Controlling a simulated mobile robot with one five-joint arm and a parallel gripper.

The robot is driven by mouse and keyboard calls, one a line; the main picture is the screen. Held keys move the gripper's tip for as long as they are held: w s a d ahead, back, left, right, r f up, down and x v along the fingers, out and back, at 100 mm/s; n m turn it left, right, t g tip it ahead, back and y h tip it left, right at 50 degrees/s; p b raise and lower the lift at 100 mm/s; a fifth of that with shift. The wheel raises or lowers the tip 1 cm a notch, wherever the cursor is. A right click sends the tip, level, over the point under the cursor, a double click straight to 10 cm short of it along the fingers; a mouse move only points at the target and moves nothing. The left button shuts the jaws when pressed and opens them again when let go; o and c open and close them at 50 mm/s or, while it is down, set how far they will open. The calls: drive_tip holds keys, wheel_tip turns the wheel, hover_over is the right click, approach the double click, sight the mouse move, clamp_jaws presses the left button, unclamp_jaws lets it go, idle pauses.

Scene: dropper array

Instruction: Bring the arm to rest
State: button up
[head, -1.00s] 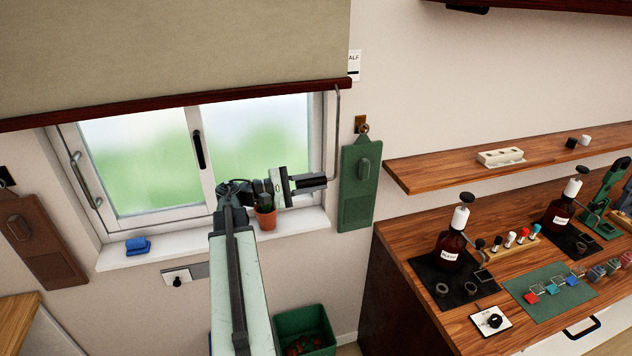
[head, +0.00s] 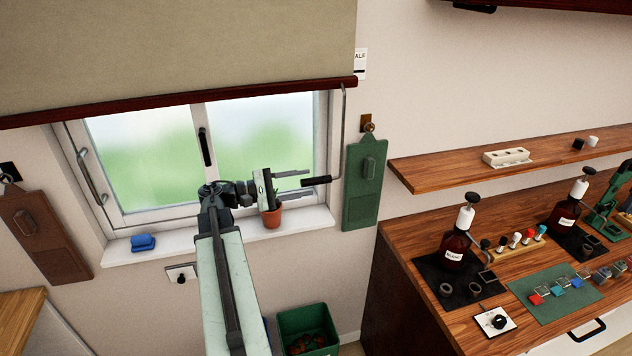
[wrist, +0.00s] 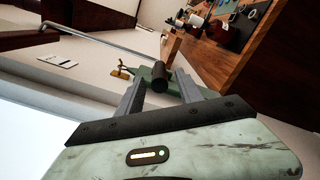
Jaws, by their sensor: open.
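My gripper (head: 307,183) is open in front of the window, above the sill, its two fingers pointing right. The black grip of the blind's crank (head: 317,181) is at the fingertips; in the wrist view the dark grip (wrist: 160,77) shows end-on between the spread fingers. I cannot tell whether either finger touches it. The crank's grey rod (head: 344,120) rises to the blind's bottom bar. The beige blind (head: 180,50) covers the upper part of the window (head: 260,145).
A potted plant (head: 271,217) stands on the sill just below my gripper. A green board (head: 364,185) hangs right of the window. The bench (head: 420,300) with bottles and the shelf (head: 440,172) lie farther right. A green bin (head: 306,320) stands below.

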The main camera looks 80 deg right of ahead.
drive_tip(key=shift+v, duration=1.05)
